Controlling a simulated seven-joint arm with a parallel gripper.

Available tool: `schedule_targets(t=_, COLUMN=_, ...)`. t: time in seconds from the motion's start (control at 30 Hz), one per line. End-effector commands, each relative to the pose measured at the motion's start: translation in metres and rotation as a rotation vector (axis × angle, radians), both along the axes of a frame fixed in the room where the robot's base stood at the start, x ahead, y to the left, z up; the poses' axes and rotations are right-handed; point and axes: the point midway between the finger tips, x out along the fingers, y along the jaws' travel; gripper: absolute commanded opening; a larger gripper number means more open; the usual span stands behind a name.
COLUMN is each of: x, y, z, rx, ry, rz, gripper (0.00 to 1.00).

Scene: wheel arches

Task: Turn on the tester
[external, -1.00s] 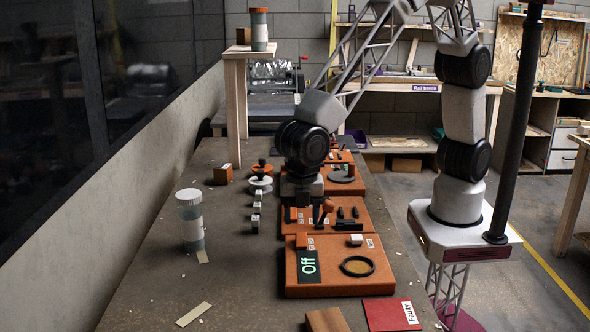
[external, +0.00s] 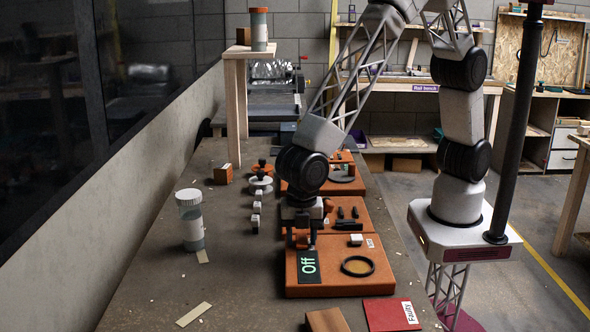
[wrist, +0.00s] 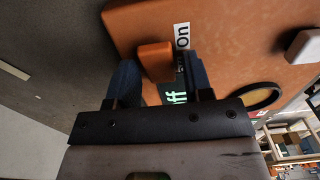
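The tester (external: 330,285) is an orange box on the near part of the bench. Its dark display (external: 308,266) reads "Off" in light letters. A small orange switch block (wrist: 155,60) stands on the box beside a white "On" label (wrist: 183,36). My gripper (external: 303,240) points down over the back left of the tester, just behind the display. In the wrist view, my gripper (wrist: 166,78) has its two dark fingers apart, one on each side of the switch block, with a gap visible on the right. The fingers partly cover the display.
A black-rimmed amber disc (external: 357,266) and a white block (external: 356,239) are on the tester. More orange boxes (external: 375,219) stand behind it. A red "Faulty" card (external: 385,314) lies in front.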

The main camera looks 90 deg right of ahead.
Motion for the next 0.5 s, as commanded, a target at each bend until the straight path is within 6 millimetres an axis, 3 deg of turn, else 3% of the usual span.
schedule_targets(t=0.03, x=0.0, y=0.0, z=0.0, rx=0.0, ry=0.0, rz=0.0, gripper=0.38)
schedule_targets(t=0.23, x=-0.0001, y=0.0, z=0.0, rx=0.0, ry=0.0, rz=0.0, gripper=0.08)
schedule_targets(t=0.5, x=-0.0003, y=-0.0012, z=-0.0003, rx=0.03, ry=0.003, rz=-0.001, gripper=0.06)
